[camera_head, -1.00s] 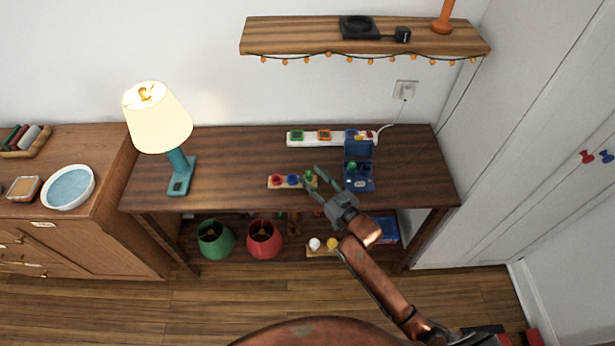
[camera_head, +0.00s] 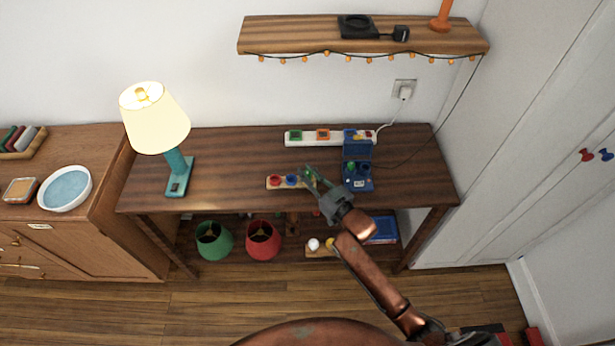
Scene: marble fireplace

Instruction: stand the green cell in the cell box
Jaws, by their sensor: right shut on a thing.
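My right gripper (camera_head: 311,174) is shut on the green cell (camera_head: 308,174), at the right end of a small wooden holder (camera_head: 268,183). The cell is small and partly hidden by the fingers; I cannot tell whether it is clear of the holder. A red cell (camera_head: 275,180) and a blue cell (camera_head: 291,180) stand in the holder to its left. The blue cell box (camera_head: 358,186) stands open on the table, right of my gripper, its lid (camera_head: 356,149) raised at the back. A green item (camera_head: 351,167) shows inside the box. My left gripper is out of view.
A white power strip (camera_head: 306,139) lies behind the box, its cord running to a wall outlet (camera_head: 404,88). A lit teal lamp (camera_head: 174,170) stands at the table's left. The table (camera_head: 230,170) between lamp and holder is clear. A shelf (camera_head: 300,35) hangs above.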

